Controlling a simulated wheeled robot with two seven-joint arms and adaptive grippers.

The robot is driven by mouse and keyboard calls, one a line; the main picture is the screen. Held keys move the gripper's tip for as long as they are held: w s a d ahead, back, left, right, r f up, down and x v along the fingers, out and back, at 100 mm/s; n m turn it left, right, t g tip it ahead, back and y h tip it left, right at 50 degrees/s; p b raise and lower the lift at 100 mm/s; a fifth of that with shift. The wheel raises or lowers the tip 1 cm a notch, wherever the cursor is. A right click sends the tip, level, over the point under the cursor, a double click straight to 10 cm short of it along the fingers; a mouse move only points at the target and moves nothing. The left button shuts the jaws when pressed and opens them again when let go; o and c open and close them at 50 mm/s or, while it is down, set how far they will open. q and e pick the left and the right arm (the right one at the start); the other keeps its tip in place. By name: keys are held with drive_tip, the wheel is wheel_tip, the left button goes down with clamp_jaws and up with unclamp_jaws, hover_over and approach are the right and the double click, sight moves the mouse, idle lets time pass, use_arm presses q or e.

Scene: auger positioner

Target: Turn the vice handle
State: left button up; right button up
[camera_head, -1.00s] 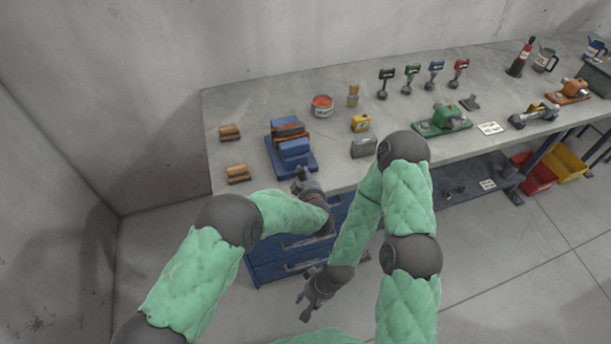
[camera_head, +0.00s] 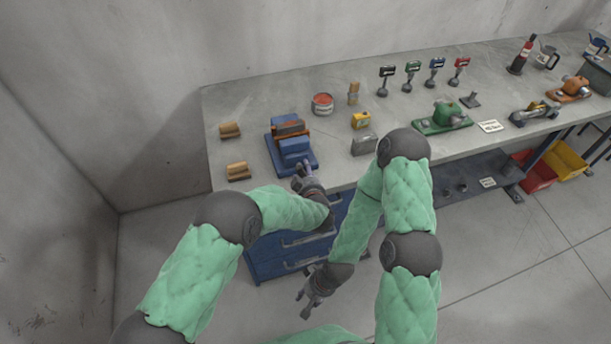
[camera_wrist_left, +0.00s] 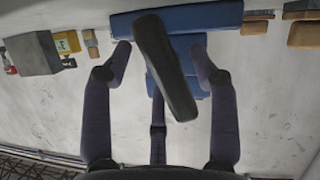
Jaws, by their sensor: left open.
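The blue vice (camera_head: 293,150) with an orange-brown block (camera_head: 290,128) in its jaws sits near the front left of the bench. In the left wrist view, the dark vice handle (camera_wrist_left: 165,65) lies tilted between the spread fingers of my left gripper (camera_wrist_left: 160,58), with the blue vice body (camera_wrist_left: 215,15) behind it. In the head view my left gripper (camera_head: 303,171) is at the front of the vice and hides the handle. It is open, with gaps showing on both sides of the handle. My right gripper (camera_head: 306,303) hangs low before the bench, its fingers apart and empty.
Wooden blocks (camera_head: 237,171) lie left of the vice. A grey box (camera_head: 364,144), a yellow item (camera_head: 361,121) and a red tin (camera_head: 322,104) stand to its right. Blue drawers (camera_head: 265,262) are below the bench. The bench front right of the vice is partly clear.

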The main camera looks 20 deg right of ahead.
use_arm(q)
wheel_tip(320, 180, up, 9)
drive_tip(key=shift+r, duration=0.1)
idle(0.3)
